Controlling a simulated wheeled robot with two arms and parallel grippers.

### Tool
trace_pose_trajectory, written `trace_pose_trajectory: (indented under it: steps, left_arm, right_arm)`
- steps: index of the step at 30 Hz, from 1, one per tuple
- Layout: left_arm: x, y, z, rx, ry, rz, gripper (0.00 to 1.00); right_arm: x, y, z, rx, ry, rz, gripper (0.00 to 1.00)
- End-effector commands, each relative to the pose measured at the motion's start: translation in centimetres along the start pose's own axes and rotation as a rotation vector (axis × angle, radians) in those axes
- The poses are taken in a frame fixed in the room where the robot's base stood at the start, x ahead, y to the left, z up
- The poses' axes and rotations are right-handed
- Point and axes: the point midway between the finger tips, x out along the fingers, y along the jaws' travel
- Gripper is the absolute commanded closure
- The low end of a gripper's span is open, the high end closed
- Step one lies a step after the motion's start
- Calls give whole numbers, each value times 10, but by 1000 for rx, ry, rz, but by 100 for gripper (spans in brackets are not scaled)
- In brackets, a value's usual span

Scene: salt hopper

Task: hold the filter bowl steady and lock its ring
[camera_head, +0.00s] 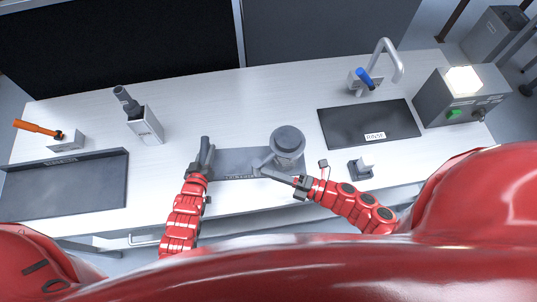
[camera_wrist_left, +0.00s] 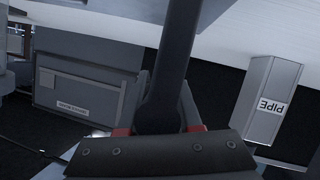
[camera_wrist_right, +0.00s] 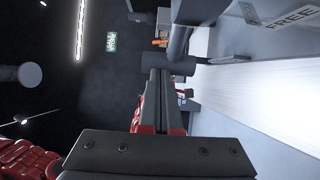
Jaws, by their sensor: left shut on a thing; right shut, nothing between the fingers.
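The filter bowl is a grey round body with a dark round lid (camera_head: 287,138), standing upright on a dark labelled plate (camera_head: 232,163) near the middle of the bench in the head view. I cannot make out its ring separately. My left gripper (camera_head: 200,166) is left of the bowl, shut on a dark upright bar (camera_wrist_left: 177,50); whether this bar joins the bowl is unclear. My right gripper (camera_head: 264,172) is shut and empty at the bowl's lower left. In the right wrist view, its closed fingers (camera_wrist_right: 162,78) reach a grey crosswise cylinder (camera_wrist_right: 168,68), touching or very close.
On the left are an orange-handled tool (camera_head: 38,129), a box holder with a dark tube (camera_head: 145,125) and a dark tray (camera_head: 65,190). On the right are a RINSE mat (camera_head: 350,122), a tap (camera_head: 396,62), a control box (camera_head: 460,95) and a small bracket (camera_head: 360,170).

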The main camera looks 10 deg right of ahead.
Motion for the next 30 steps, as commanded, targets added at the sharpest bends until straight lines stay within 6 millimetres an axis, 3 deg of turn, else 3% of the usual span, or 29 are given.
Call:
trace_pose_trajectory:
  steps: [8, 24, 30]
  left_arm:
    - [0, -2, 4, 0, -9, -4, 100]
    - [0, -2, 4, 0, -9, -5, 100]
    - [0, -2, 4, 0, -9, -5, 100]
  right_arm:
    - [6, -1, 4, -1, -1, -1, 100]
    - [-23, -1, -13, -1, -2, -1, 100]
    - [-24, -1, -14, -1, -1, 0, 100]
